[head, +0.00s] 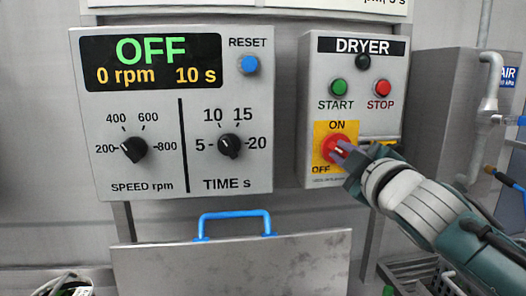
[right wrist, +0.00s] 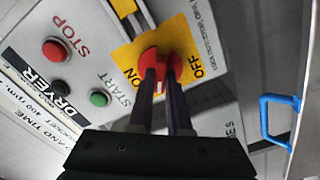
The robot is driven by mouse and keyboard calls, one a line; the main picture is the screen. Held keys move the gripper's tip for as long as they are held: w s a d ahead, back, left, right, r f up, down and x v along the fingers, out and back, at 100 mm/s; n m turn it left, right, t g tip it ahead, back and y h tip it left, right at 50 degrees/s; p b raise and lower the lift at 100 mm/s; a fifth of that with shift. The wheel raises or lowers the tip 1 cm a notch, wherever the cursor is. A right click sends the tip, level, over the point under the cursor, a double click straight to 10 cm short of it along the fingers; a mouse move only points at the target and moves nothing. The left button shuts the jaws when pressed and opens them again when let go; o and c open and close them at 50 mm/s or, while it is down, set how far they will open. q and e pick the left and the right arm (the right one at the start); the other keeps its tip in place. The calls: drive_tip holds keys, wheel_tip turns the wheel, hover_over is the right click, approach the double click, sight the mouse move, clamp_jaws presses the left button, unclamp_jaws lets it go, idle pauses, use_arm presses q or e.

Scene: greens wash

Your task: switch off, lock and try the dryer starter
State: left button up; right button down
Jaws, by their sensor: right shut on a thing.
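The dryer starter (head: 311,110) is a grey box on the wall, labelled DRYER, with a green START button (head: 338,88), a red STOP button (head: 382,88) and a dark lamp. Below them is a red rotary switch (head: 331,146) on a yellow plate marked ON and OFF; it also shows in the right wrist view (right wrist: 161,60). My right gripper (right wrist: 161,78) is shut on the red switch, one finger on each side of its grip. The fingers partly hide the switch, so I cannot tell its exact setting. My left gripper is out of view. I make out no padlock.
A control panel (head: 180,188) left of the starter reads OFF, 0 rpm, 10 s, with two black knobs and a blue RESET button. A metal lid (head: 230,268) with a blue handle (head: 234,215) is below. Pipes and a grey cabinet (head: 440,110) stand at right.

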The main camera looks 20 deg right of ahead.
drive_tip(key=n, duration=0.6)
drive_tip(key=shift+n, duration=0.4)
idle(0.3)
drive_tip(key=c, duration=0.9)
unclamp_jaws()
drive_tip(key=shift+f, duration=0.1)
drive_tip(key=shift+o, duration=0.2)
drive_tip(key=v, duration=1)
drive_tip(key=shift+b, duration=0.45)
drive_tip(key=shift+w+a, duration=0.1)
